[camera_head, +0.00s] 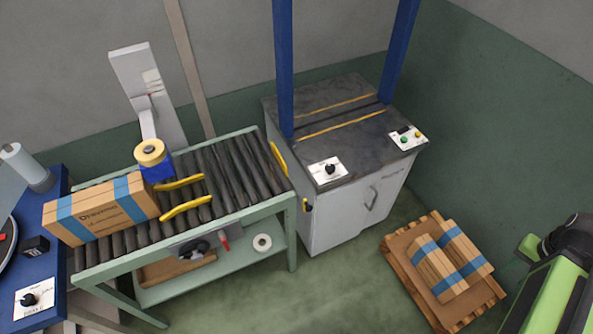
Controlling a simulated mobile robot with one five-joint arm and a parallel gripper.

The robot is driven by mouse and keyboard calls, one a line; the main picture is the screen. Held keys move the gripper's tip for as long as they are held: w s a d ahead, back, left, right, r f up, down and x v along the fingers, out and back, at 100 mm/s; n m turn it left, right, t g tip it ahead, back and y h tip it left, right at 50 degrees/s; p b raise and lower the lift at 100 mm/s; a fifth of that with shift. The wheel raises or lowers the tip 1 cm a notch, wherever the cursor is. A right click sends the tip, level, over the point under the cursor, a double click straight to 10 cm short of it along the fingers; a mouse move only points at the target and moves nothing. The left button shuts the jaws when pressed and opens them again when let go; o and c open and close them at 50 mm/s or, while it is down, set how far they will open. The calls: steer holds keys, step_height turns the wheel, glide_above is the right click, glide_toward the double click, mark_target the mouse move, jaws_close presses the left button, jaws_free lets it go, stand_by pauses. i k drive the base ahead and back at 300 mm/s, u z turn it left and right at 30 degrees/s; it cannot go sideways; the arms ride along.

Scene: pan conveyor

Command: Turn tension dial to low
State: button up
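A black dial knob on a white plate (328,169) sits on the front left of the dark top of the strapping machine (345,120). A second black knob on a white plate (34,299) sits on the blue machine at the far left. The lettering on both plates is too small to read, so I cannot tell which is the tension dial or its setting. Part of my green and black arm shows at the lower right, well away from both dials. No gripper fingers can be made out.
A roller conveyor (228,172) carries a taped carton (100,209) between the two machines. Two blue posts rise from the strapping machine. A button panel (408,138) sits on its right side. A pallet (405,283) with cartons stands on the floor. Green floor before the cabinet is clear.

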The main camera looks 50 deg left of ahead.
mark_target(330, 168)
steer(key=u, duration=1.65)
steer(key=k, duration=0.85)
steer(key=z, duration=0.05)
steer(key=i, duration=0.8)
steer(key=u, duration=0.15)
steer(key=k, duration=0.5)
steer(key=z, duration=0.5)
steer(key=i, duration=0.85)
